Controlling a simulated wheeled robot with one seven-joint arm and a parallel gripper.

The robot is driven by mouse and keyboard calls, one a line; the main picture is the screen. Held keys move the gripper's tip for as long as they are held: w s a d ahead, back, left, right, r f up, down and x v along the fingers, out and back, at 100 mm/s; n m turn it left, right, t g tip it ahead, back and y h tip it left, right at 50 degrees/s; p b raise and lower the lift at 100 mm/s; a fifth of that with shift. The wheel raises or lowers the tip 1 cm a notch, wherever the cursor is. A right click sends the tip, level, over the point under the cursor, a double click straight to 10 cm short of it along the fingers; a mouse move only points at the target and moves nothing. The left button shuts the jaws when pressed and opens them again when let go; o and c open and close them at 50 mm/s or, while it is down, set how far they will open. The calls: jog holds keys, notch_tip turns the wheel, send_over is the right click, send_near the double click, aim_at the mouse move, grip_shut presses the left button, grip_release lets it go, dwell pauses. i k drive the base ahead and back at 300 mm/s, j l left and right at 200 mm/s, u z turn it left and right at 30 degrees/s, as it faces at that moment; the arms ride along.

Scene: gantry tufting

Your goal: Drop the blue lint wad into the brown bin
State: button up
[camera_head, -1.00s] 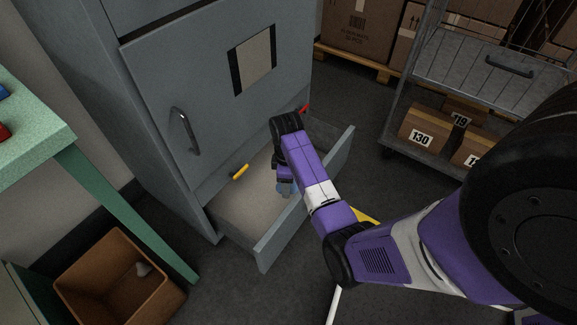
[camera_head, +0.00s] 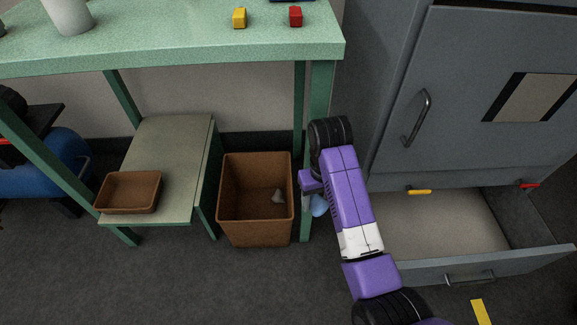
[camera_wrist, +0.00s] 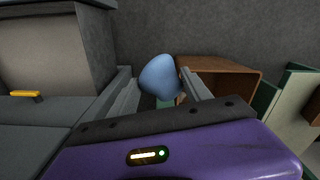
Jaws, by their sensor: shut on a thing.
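The blue lint wad (camera_wrist: 160,77) is a smooth, pale blue lump between the fingertips in the wrist view. My gripper (camera_wrist: 158,86) is shut on it. In the head view a bit of the blue lint wad (camera_head: 320,205) shows beside my purple arm, which hides most of the gripper. The brown bin (camera_head: 255,228) is an open square box on the floor, left of the wad and apart from it. A small grey lump (camera_head: 277,196) lies inside the bin. The brown bin (camera_wrist: 222,68) also shows behind and right of the wad in the wrist view.
A green table leg (camera_head: 306,225) stands between the bin and my arm. A low shelf (camera_head: 160,150) with a shallow brown tray (camera_head: 130,208) is left of the bin. An open grey drawer (camera_head: 470,262) juts out at the right.

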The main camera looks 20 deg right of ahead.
aim_at(247, 214)
jog(key=i+j, duration=0.2)
jog(key=j, duration=0.2)
jog(key=i+j, duration=0.25)
jog(key=j, duration=0.15)
jog(key=i+j, duration=0.2)
jog(key=j, duration=0.2)
jog(key=i+j, duration=0.1)
jog(key=i, duration=0.25)
jog(key=i+j+u, duration=0.1)
jog(key=i, duration=0.25)
